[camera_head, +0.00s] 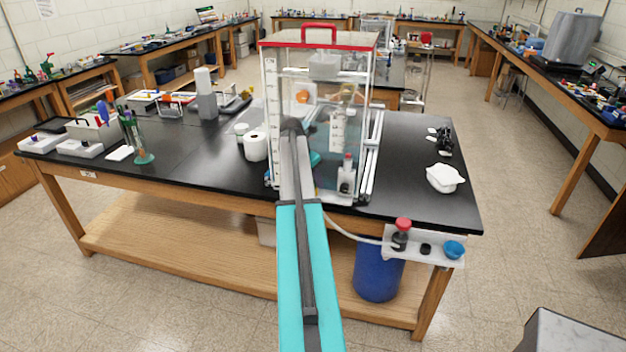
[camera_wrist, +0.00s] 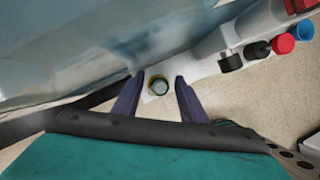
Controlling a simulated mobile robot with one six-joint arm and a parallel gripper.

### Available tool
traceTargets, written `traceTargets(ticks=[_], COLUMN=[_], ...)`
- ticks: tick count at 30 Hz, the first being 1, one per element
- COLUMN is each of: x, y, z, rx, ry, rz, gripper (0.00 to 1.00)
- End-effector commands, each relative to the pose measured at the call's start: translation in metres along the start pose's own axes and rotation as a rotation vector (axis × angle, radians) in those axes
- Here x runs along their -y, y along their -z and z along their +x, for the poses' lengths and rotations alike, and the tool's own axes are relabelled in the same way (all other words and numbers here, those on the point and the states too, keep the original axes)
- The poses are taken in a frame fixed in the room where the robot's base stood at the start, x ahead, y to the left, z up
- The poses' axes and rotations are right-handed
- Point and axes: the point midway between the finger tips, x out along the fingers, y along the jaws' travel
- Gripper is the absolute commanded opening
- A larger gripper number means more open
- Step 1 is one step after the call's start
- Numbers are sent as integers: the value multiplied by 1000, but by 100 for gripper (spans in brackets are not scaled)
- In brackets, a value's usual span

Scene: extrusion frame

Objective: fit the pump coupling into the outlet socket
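My arm reaches up to the clear box-shaped frame with a red-edged top (camera_head: 318,40); in the head view its end is at the frame's front and the fingers cannot be made out. In the wrist view my gripper (camera_wrist: 159,77) has its two dark fingers apart. A small round piece with a yellow-green rim and pale centre (camera_wrist: 158,86) shows between the fingers, over a white surface; I cannot tell whether it is touched or lies beyond them. I cannot tell for sure which piece is the pump coupling or the outlet socket.
A white shelf (camera_head: 428,256) at the table's front right bears a red-capped dark piece (camera_head: 402,232), a black knob (camera_head: 426,249) and a blue cup (camera_head: 454,249). A pale hose runs to it. A blue barrel (camera_head: 378,270) stands below. A white roll (camera_head: 255,146) stands left of the frame.

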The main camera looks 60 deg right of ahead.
Motion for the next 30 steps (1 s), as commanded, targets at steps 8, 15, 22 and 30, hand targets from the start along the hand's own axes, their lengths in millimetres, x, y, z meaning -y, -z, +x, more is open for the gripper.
traceTargets(ticks=[8,15,22,30], x=[0,0,0,0], y=[-1,0,-1,-1], z=[-6,-26,-52,-73], rx=[0,1,1,1], ry=[0,-1,-1,0], rz=[0,0,0,0], gripper=[39,39,39,39])
